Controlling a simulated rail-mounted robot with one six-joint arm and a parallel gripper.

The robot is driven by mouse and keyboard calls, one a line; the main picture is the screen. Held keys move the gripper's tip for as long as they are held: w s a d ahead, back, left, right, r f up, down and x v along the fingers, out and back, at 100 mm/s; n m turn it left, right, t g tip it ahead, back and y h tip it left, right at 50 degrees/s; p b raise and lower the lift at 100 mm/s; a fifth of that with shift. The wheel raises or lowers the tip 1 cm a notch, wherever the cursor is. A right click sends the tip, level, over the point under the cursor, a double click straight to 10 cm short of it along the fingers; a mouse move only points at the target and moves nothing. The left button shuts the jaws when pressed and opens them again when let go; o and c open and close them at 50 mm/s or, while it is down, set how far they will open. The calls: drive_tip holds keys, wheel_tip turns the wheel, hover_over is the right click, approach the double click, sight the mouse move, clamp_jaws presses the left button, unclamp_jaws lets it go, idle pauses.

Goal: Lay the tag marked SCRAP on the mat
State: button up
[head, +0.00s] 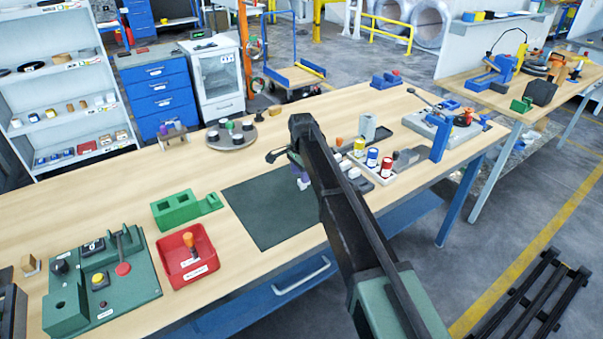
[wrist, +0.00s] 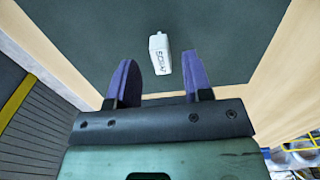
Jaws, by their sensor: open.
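A white tag (wrist: 160,55) with dark lettering that looks like SCRAP shows over the dark green mat (wrist: 85,25) in the wrist view. It appears to rest on the mat, though its exact contact cannot be told. My gripper (wrist: 158,70) is open, with one purple finger on each side of the tag's lower end and a gap on both sides. In the head view my gripper (head: 297,168) is above the right part of the mat (head: 262,215), partly hidden by my arm. A small white piece of the tag (head: 304,184) shows below the fingers.
A green block (head: 176,209) and a red bin (head: 187,257) stand left of the mat. A tray (head: 373,173) with several coloured spools is to the right. A round turntable (head: 231,138) is behind. The mat's left part is clear.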

wheel_tip(320, 180, up, 9)
drive_tip(key=p, duration=0.7)
drive_tip(key=shift+f, duration=0.1)
drive_tip(key=s+d+n, duration=0.5)
drive_tip(key=s+d, duration=0.6)
drive_tip(key=s, duration=0.5)
drive_tip(key=s+d+n, duration=0.5)
drive_tip(key=s+d, duration=0.7)
drive_tip(key=s, duration=0.4)
drive_tip(key=shift+s+d, duration=0.25)
drive_tip(key=shift+d, duration=0.05)
